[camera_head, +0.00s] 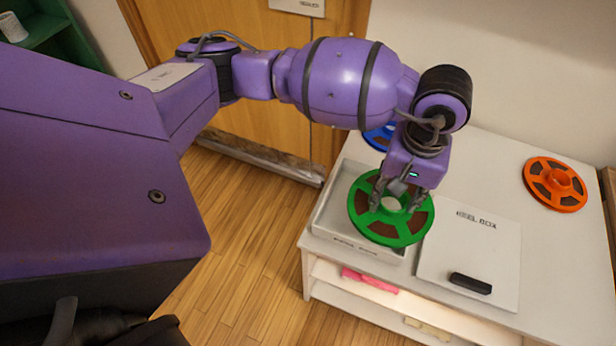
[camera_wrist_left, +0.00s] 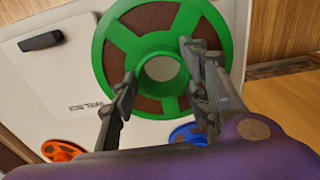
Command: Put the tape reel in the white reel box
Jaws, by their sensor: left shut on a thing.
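The green tape reel (camera_head: 384,229), with brown tape showing between its spokes, is held by my left gripper (camera_head: 397,200). In the left wrist view the fingers (camera_wrist_left: 160,90) are on both sides of the raised hub of the reel (camera_wrist_left: 150,18). The white reel box (camera_head: 334,213) is open on the table's left front corner. The reel hangs over it, covering much of its inside, and its right edge overlaps the lid side in the picture. I cannot tell how high it is above the box floor. My right gripper is not in view.
The white lid marked REEL BOX (camera_head: 452,243) lies right of the box, with a black block (camera_head: 470,283) on it. An orange reel (camera_head: 555,184) lies at the table's right. A blue reel (camera_head: 379,138) is partly hidden behind my arm. A shelf below holds a pink item (camera_head: 369,281).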

